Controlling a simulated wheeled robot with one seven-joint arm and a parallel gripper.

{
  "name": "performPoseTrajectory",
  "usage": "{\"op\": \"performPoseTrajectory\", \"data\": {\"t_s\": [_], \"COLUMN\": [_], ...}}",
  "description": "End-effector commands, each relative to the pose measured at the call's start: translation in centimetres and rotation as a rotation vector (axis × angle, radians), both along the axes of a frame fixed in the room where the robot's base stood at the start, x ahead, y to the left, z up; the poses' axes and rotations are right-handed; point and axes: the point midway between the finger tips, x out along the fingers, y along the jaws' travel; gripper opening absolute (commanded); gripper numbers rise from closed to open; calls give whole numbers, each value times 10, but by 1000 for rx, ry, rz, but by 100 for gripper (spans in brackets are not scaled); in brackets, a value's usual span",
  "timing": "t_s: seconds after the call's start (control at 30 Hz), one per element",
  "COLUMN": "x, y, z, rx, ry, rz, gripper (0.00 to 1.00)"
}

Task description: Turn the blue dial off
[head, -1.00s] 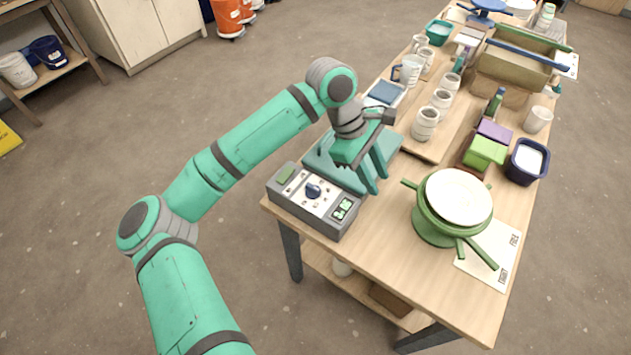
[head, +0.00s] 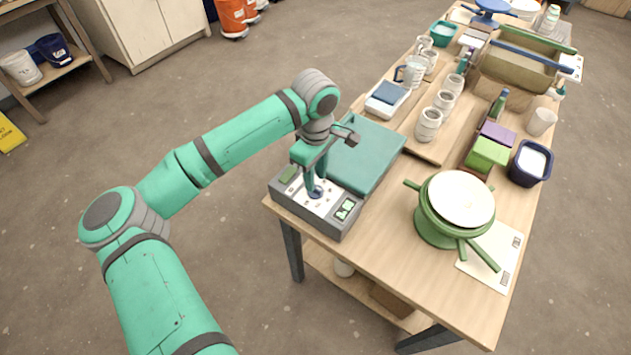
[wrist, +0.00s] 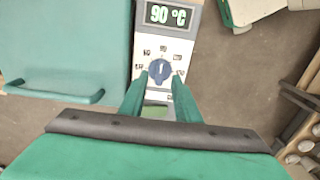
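The blue dial (head: 317,192) sits on the white panel of a grey control box (head: 318,203) at the table's near left corner. In the wrist view the dial (wrist: 159,71) shows a pale pointer mark toward the display and small labels around it. The display (wrist: 168,15) reads 90 °C. My gripper (head: 314,187) is over the box, pointing down at the dial. In the wrist view my gripper (wrist: 160,82) is open, with one finger on either side of the dial. I cannot tell whether the fingers touch it. In the head view the fingers partly cover the dial.
A flat teal lidded unit (head: 362,155) with a bar handle (wrist: 54,92) stands right beside the box. A green pot (head: 437,230) with a white-filled sieve stands to the right. Several pale cups (head: 428,126) stand farther back. Open floor lies left of the table.

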Motion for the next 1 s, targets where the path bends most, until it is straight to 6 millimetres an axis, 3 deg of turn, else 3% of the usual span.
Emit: {"op": "performPoseTrajectory", "data": {"t_s": [0.23, 0.6, 0.73, 1.0], "x": [0, 0, 0, 0], "y": [0, 0, 0, 0], "z": [-26, -31, -30, -30], "rx": [-1, -1, -1, -1], "ry": [1, -1, -1, -1], "rz": [1, 0, 0, 9], "gripper": [30, 30, 0, 0]}}
